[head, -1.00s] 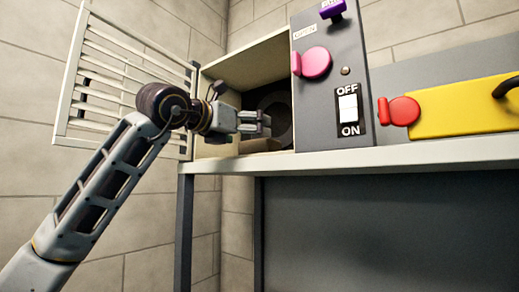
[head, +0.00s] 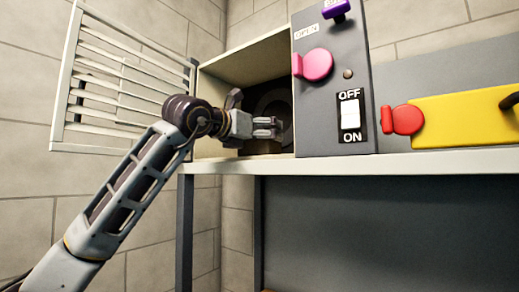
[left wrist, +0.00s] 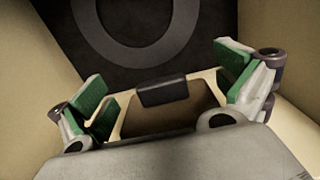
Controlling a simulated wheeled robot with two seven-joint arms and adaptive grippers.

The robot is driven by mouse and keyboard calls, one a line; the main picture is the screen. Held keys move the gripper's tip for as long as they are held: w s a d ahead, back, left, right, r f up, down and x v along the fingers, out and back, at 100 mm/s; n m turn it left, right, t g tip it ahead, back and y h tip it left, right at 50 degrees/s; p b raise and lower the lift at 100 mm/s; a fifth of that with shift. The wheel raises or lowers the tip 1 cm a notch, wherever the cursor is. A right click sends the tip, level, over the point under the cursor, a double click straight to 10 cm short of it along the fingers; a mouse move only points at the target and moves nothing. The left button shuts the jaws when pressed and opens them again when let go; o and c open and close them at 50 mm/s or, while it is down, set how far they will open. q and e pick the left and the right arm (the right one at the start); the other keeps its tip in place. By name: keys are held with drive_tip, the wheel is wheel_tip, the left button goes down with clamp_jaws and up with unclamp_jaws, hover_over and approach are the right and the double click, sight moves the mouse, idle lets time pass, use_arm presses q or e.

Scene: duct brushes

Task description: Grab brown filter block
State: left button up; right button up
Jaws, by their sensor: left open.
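The brown filter block (left wrist: 158,116) lies on the floor of the open box. In the left wrist view it sits between my open left fingers (left wrist: 165,84), with a dark grip piece on its far edge. In the head view the block (head: 262,147) shows only partly, low in the box behind and below my gripper. My left gripper (head: 268,128) is open inside the mouth of the box. I cannot tell if a finger touches the block. My right gripper is not in view.
The box (head: 228,70) has side walls close around the gripper and a dark back plate with a grey ring (left wrist: 135,22). A white louvred door (head: 115,75) stands open at left. A grey switch panel (head: 335,115) borders the opening at right, above the table edge (head: 400,162).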

use_arm(q)
drive_tip(key=shift+c, duration=0.3)
drive_tip(key=c, duration=0.7)
drive_tip(key=shift+s+a+r+b, duration=0.1)
drive_tip(key=shift+s+r+b, duration=0.05)
drive_tip(key=shift+r+b, duration=0.15)
